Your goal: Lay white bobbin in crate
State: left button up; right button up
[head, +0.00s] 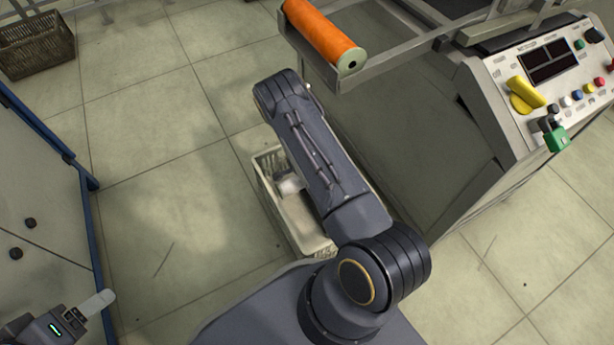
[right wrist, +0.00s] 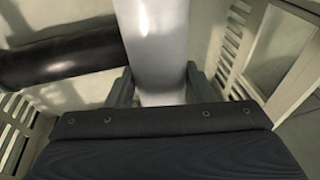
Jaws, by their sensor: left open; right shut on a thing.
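The white bobbin (right wrist: 155,45) is between the fingers of my right gripper (right wrist: 158,88) in the right wrist view, and the gripper is shut on it. The pale slatted crate (head: 302,222) stands on the floor, partly covered by my right arm in the head view. Its slatted wall also shows in the right wrist view (right wrist: 232,42), so the bobbin is over or inside the crate; whether it touches the bottom I cannot tell. My right gripper is hidden in the head view. My left gripper (head: 92,306) is open and empty at the lower left.
A dark cylinder (right wrist: 60,55) lies left of the white bobbin. An orange bobbin (head: 322,35) rests on the machine's rack, above the crate's right side. A control panel (head: 545,75) stands at right. A brown basket (head: 36,45) sits at upper left. The floor left of the crate is clear.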

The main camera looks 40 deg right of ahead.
jog(key=shift+f+b, duration=0.35)
jog(key=shift+f, duration=0.1)
jog(key=o, duration=1)
jog(key=shift+r, duration=0.1)
jog(key=shift+o, duration=0.2)
jog(key=shift+r+p, duration=0.2)
jog(key=shift+p, duration=0.1)
jog(key=p+v, duration=0.5)
jog(key=v, duration=0.7)
jog(key=shift+r, duration=0.25)
